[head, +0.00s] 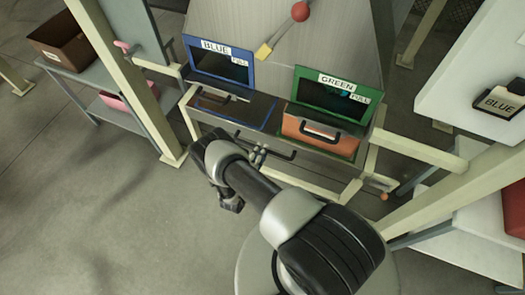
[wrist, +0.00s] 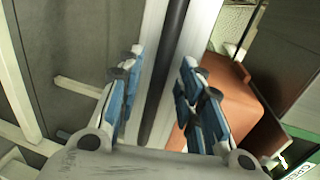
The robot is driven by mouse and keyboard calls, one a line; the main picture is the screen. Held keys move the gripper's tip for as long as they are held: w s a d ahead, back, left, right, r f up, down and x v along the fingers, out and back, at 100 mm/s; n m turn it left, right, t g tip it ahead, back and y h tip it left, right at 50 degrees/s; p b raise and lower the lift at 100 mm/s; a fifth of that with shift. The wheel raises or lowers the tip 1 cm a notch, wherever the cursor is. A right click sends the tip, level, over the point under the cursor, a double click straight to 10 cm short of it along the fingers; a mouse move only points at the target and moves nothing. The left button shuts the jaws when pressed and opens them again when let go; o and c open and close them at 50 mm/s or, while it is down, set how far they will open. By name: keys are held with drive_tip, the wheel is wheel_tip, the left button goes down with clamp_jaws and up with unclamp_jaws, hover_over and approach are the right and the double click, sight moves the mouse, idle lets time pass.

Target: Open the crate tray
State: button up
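The crate tray (head: 322,165) is a pale-framed tray under the BLUE and GREEN signs in the head view. A dark bar handle (head: 283,154) runs along its front. My gripper (head: 258,156) is at this handle, largely hidden behind my wrist. In the wrist view, my gripper (wrist: 162,62) is open, with its blue-padded fingers apart. The dark handle (wrist: 168,50) runs lengthwise through the gap between them. I cannot tell whether either finger touches it. An orange crate (head: 318,131) with a black handle sits in the green bay; it shows in the wrist view (wrist: 222,105).
The BLUE sign frame (head: 219,65) and GREEN sign frame (head: 333,97) stand behind the tray. A side table (head: 85,78) with a brown box (head: 72,43) is at left. A pale post (head: 125,75) stands left of the station. Floor at lower left is clear.

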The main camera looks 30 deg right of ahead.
drive_tip(key=shift+x, duration=1.1)
drive_tip(key=shift+c, duration=0.5)
clamp_jaws()
